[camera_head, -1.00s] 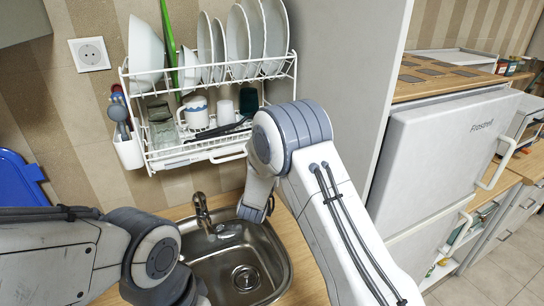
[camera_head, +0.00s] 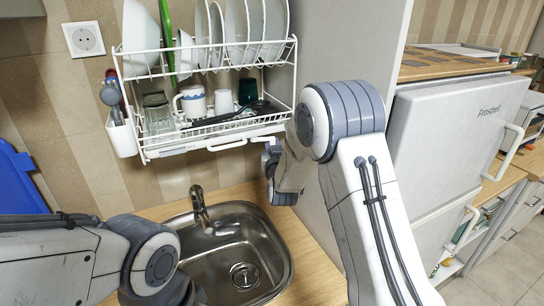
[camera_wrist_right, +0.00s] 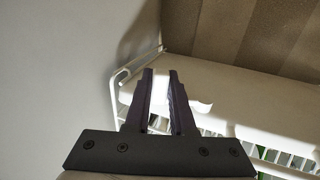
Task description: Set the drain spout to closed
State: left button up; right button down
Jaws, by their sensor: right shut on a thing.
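The white dish rack (camera_head: 292,112) hangs on the wall above the sink, with a white drip tray (camera_head: 190,147) along its bottom. The drain spout (camera_head: 262,139) appears as a small white piece at the tray's right end, partly hidden by my gripper. My right gripper (camera_head: 270,148) is at that end, its jaws closed on the spout. In the right wrist view the two dark fingers (camera_wrist_right: 161,75) stand close together in front of the white tray. The spout's exact angle is hard to tell. My left arm shows at the lower left, its gripper out of view.
Plates, mugs and glasses stand in the rack; a utensil holder (camera_head: 121,136) hangs at its left. Below are a steel sink (camera_head: 205,262) and a tap (camera_head: 199,205). A tall pale panel (camera_head: 335,50) stands close right of the rack, before the fridge (camera_head: 450,135).

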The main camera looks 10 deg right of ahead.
pick_arm(q)
jog(key=shift+f+b, duration=1.9)
jog(key=shift+f, duration=0.6)
pick_arm(e)
jog(key=shift+w+n+y, duration=0.3)
jog(key=shift+n+y, duration=0.35)
jog(key=shift+y, duration=0.35)
jog(key=shift+w+n+y, duration=0.35)
jog(key=shift+n+y, duration=0.25)
jog(key=shift+y, duration=0.4)
jog(key=shift+w+n+y, duration=0.3)
jog(key=shift+n+y, duration=0.35)
jog(key=shift+y, duration=0.35)
jog(key=c, duration=0.8)
grip_release()
jog(key=shift+o, duration=0.2)
pick_arm(q)
notch_tip(320, 180, down, 4)
jog(key=b, duration=0.3)
jog(key=shift+r+b, duration=0.15)
jog(key=shift+b, duration=0.2)
pick_arm(e)
jog(key=s+d, duration=0.2)
jog(key=s, duration=0.8)
